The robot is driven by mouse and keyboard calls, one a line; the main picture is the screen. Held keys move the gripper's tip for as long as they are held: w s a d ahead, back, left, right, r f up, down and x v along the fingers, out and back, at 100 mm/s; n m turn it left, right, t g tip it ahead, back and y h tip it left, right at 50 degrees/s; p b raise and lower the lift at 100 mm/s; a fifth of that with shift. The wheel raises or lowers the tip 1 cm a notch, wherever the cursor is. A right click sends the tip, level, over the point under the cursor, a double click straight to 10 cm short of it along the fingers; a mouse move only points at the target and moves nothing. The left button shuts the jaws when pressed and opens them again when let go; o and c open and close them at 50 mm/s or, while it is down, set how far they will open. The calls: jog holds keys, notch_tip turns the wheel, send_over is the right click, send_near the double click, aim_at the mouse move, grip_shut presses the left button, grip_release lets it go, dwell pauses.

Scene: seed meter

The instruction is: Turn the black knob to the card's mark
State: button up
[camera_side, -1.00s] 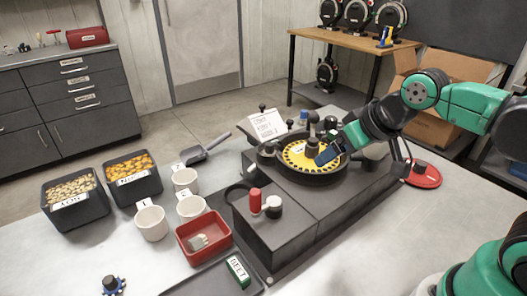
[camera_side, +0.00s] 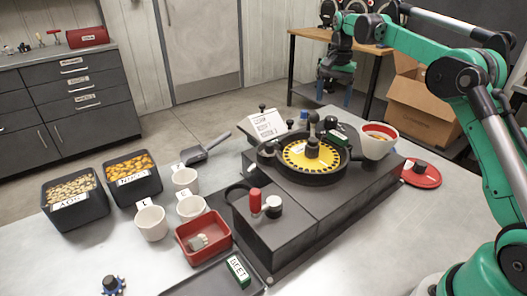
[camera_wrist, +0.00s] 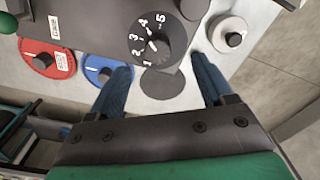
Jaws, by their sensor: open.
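The black knob (camera_wrist: 152,38) with a numbered dial shows at the top middle of the wrist view. A white pointer is on it, but its exact reading is too small to tell. My gripper (camera_wrist: 162,82) is open and empty, its two blue fingers apart below the knob and not touching it. In the side view my gripper (camera_side: 335,92) hangs beyond the far side of the seed meter (camera_side: 318,190). The white card (camera_side: 266,125) stands tilted behind the machine; its writing is too small to read. The numbered dial cannot be made out in the side view.
In the wrist view a red disc (camera_wrist: 45,60), a blue disc (camera_wrist: 100,66) and a white disc (camera_wrist: 226,32) lie near the knob. A yellow seed plate (camera_side: 295,150) and a seed-filled funnel (camera_side: 372,149) top the machine. Bins, cups and a red tray (camera_side: 203,250) stand at left.

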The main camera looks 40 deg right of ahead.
aim_at(331, 118)
jog(key=shift+d+f, duration=0.35)
jog(key=shift+f, duration=2.85)
grip_shut()
jog(key=n, duration=0.3)
jog(key=shift+n, duration=2.2)
